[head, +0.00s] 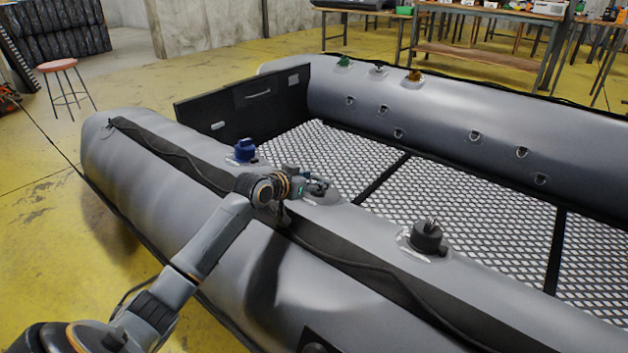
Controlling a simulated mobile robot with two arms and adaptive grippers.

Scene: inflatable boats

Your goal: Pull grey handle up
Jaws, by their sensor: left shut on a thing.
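My left gripper (318,187) is above the near tube of the grey inflatable boat (180,165), between a blue handle (244,150) and a black handle (427,238). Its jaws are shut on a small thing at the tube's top. This looks to be the grey handle, but the gripper hides most of it, so its height and tilt cannot be told. The blue and black handles stand upright on the same tube, apart from the gripper. My right gripper is not in view.
The far tube (450,105) carries a green handle (343,61), a pale handle (379,69) and a brownish handle (413,76). A black transom board (245,103) closes one end. A red stool (58,66) and workbenches (480,50) stand beyond.

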